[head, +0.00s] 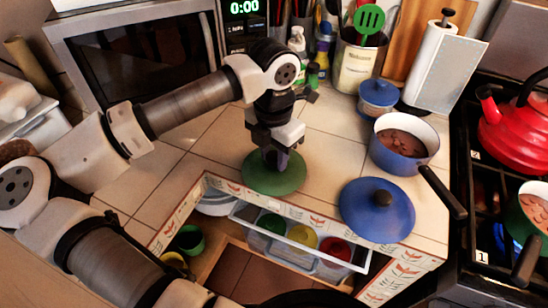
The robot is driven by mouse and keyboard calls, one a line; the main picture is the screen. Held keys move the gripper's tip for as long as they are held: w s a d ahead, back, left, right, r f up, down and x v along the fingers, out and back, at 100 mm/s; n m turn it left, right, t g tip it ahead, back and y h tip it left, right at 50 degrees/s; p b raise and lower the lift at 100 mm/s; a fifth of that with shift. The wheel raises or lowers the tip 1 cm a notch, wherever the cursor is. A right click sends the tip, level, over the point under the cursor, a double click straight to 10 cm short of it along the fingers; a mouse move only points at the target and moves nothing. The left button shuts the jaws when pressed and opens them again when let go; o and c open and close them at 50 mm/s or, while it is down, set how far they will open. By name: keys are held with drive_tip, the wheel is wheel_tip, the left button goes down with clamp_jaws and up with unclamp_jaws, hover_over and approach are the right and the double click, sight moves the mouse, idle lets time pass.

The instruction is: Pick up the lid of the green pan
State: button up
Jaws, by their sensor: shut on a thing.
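The green lid (272,183) is at the front edge of the tiled counter, left of the blue lid. My gripper (275,155) points down over its middle and is shut on its knob, which the fingers mostly hide. The lid looks about level; I cannot tell whether it touches the counter. The green pan (523,222) stands on the stove at the right edge, partly cut off, with brown contents and a dark handle.
A blue lid (360,213) lies on the counter, near a blue saucepan (386,158) whose handle sticks out toward the stove. A microwave (140,60) is behind my arm. A red kettle (510,128) stands on the stove. An open drawer (355,262) holds colored containers below.

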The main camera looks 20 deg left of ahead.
sight(275, 157)
wheel_tip(275, 157, up, 19)
drive_tip(key=b, duration=0.2)
drive_tip(key=shift+d, duration=0.15)
